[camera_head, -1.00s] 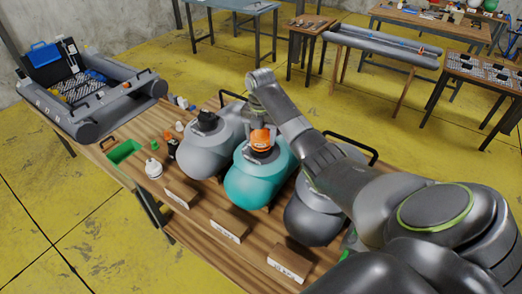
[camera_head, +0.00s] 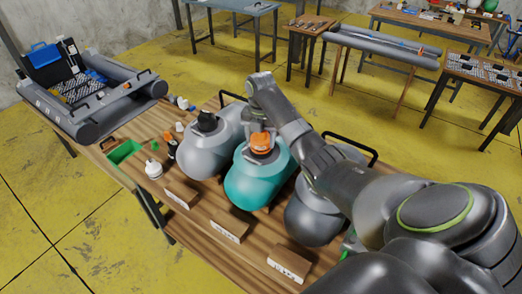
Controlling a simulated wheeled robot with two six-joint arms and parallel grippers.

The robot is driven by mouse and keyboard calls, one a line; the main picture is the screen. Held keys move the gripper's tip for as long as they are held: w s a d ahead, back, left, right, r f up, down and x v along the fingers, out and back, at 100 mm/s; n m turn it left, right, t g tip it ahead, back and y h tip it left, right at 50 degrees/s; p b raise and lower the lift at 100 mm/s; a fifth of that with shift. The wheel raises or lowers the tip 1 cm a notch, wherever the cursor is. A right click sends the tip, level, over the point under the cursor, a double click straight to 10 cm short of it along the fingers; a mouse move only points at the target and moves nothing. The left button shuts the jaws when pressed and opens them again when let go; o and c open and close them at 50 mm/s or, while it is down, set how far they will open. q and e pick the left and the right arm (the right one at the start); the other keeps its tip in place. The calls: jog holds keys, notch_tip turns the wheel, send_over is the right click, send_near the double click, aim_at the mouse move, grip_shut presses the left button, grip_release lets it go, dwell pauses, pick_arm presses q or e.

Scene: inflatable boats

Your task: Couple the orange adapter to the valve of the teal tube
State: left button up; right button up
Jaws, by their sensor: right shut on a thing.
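The teal tube (camera_head: 252,183) lies on the wooden bench between two grey tubes. The orange adapter (camera_head: 261,143) is at the dark valve area on top of the teal tube. My right gripper (camera_head: 261,131) comes down from above and is shut on the orange adapter. The valve itself is mostly hidden under the adapter, so I cannot tell whether the two are seated together or only touching. My left gripper is not in view.
A grey tube (camera_head: 200,157) with a black cap is on the left, another grey tube (camera_head: 310,215) on the right under my arm. Small bottles, including a white one (camera_head: 153,169), a green tray (camera_head: 124,151) and a grey inflatable boat (camera_head: 80,120) stand further left. Label blocks (camera_head: 229,231) line the front edge.

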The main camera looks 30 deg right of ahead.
jog(key=shift+f+b, duration=0.4)
jog(key=shift+f, duration=0.45)
dwell(0.6)
jog(key=shift+r+m+p, duration=0.25)
jog(key=shift+m+p, duration=0.45)
jog(key=shift+p, duration=0.15)
jog(key=shift+w+f+m, duration=0.1)
jog(key=shift+f+m, duration=0.1)
jog(key=shift+m, duration=1.2)
jog(key=shift+m, duration=0.8)
jog(key=shift+w+m, duration=0.1)
jog(key=shift+m, duration=1.1)
